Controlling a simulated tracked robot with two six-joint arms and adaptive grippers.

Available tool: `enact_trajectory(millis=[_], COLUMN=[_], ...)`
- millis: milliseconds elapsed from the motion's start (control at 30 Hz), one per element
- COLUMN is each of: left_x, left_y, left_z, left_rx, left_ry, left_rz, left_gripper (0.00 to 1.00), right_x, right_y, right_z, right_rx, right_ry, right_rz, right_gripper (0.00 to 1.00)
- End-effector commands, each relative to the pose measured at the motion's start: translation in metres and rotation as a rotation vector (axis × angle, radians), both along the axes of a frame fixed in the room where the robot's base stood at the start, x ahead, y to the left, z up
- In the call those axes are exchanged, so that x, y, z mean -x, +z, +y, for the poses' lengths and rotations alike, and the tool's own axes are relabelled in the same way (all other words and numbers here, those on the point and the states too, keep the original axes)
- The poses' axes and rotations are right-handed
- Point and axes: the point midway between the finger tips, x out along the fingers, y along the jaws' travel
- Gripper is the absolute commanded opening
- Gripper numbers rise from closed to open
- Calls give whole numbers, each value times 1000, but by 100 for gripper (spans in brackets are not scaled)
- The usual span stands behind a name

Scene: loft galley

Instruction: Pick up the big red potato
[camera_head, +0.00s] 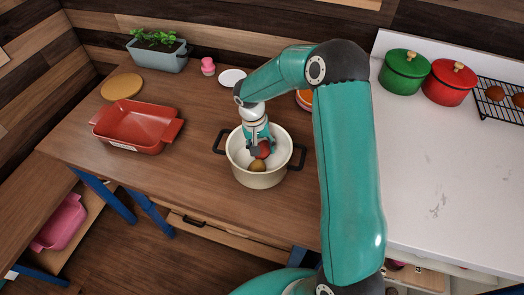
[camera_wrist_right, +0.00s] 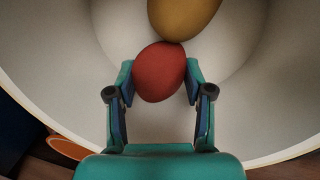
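The big red potato (camera_head: 264,149) is inside a cream pot (camera_head: 236,160) with dark handles, on the wooden counter. My right gripper (camera_head: 261,144) reaches down into the pot from above. In the right wrist view the red potato (camera_wrist_right: 160,72) sits between the two fingertips (camera_wrist_right: 160,84), which appear to touch it on both sides. A yellow-brown potato (camera_wrist_right: 183,14) lies against its far side; it also shows in the head view (camera_head: 257,165). Whether the red potato still rests on the pot's floor I cannot tell. My left gripper is out of view.
A red baking dish (camera_head: 137,127), a yellow round board (camera_head: 122,86), a pink item (camera_head: 208,66) and a planter (camera_head: 160,54) stand left of the pot. Green (camera_head: 404,71) and red (camera_head: 449,82) lidded pots and a wire rack (camera_head: 502,101) are on the white counter at right.

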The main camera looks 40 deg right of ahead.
Motion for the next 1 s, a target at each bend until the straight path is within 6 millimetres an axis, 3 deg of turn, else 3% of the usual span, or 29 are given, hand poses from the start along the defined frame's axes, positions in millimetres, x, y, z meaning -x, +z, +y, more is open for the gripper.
enact_trajectory(millis=[33,167,567,767,1000], left_x=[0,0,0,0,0], left_y=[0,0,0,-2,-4], left_z=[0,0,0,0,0], left_rx=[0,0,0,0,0], left_ry=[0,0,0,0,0], left_rz=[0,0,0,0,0], left_gripper=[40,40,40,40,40], right_x=[0,0,-1,-1,-2], right_y=[0,1,6,25,71], right_z=[0,0,0,0,0], right_rx=[0,1,1,2,2], right_ry=[0,0,0,0,1], right_rz=[0,-1,-1,-4,-7], right_gripper=[33,13,13,13,13])
